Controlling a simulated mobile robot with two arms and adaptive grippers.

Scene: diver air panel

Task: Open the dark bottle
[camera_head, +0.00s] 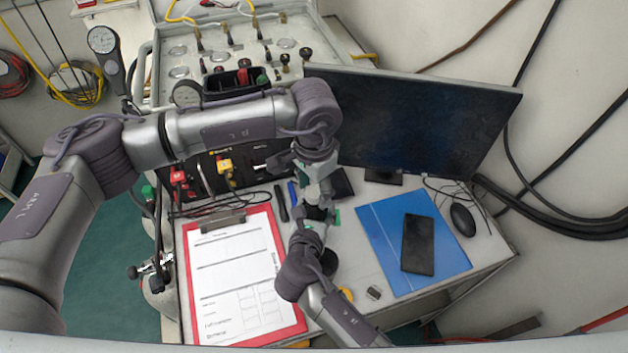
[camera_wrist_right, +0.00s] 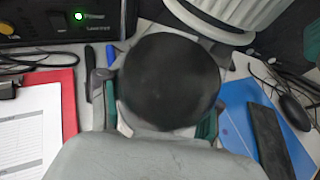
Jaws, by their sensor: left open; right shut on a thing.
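The dark bottle (camera_head: 316,212) shows only as a small dark patch between my two grippers in the head view. In the right wrist view, its dark round end (camera_wrist_right: 170,80) fills the middle, with a finger on each side. My right gripper (camera_head: 317,222) is shut on it, above the desk. My left gripper (camera_head: 316,192) comes from the far side, open, with its fingers close to the bottle. I cannot tell whether they touch it. Most of the bottle is hidden by the grippers.
A red clipboard (camera_head: 292,300) lies left, a blue folder (camera_head: 380,222) with a black phone (camera_head: 418,245) right. A monitor (camera_head: 410,115) stands behind, near a mouse (camera_head: 462,220). Pens (camera_head: 281,203) lie close to the grippers. The air panel case (camera_head: 150,65) is at the back left.

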